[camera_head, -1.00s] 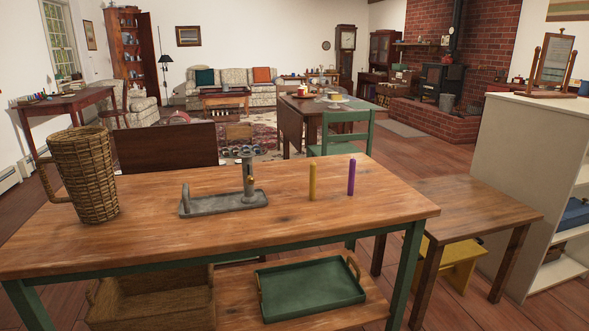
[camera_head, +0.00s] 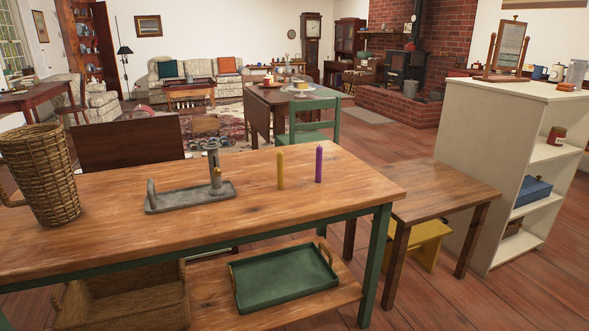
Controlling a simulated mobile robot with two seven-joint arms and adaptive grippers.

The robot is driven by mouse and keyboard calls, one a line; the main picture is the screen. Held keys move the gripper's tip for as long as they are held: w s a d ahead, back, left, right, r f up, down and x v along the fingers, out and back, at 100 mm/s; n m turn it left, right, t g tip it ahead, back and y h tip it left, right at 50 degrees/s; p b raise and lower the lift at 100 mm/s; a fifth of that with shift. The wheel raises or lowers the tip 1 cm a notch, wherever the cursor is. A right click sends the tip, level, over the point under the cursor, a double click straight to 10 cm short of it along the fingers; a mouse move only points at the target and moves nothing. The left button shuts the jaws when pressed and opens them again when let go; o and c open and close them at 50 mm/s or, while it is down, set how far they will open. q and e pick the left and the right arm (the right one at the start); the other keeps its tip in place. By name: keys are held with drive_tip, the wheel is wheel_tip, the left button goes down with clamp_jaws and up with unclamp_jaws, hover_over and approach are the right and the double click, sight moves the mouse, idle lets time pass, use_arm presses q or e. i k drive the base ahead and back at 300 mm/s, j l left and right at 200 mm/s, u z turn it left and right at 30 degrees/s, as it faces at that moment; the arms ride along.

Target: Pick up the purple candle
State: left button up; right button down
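The purple candle (camera_head: 319,164) stands upright on the wooden tabletop (camera_head: 340,195), toward its right end. A yellow candle (camera_head: 280,171) stands upright just to its left, apart from it. A grey metal candle holder (camera_head: 190,197) with a raised post and a loop handle sits further left on the same table. Neither of my grippers shows in the head view.
A tall wicker basket (camera_head: 40,172) stands at the table's left. On the lower shelf are a green tray (camera_head: 285,275) and a wicker crate (camera_head: 125,297). A lower wooden table (camera_head: 440,190) adjoins on the right, beside a cream shelf unit (camera_head: 478,150). The tabletop's front right is clear.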

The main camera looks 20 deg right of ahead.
sight(318, 153)
drive_tip(key=i+j, duration=0.1)
drive_tip(key=i, duration=0.65)
drive_tip(key=i+j, duration=0.1)
drive_tip(key=i, duration=0.6)
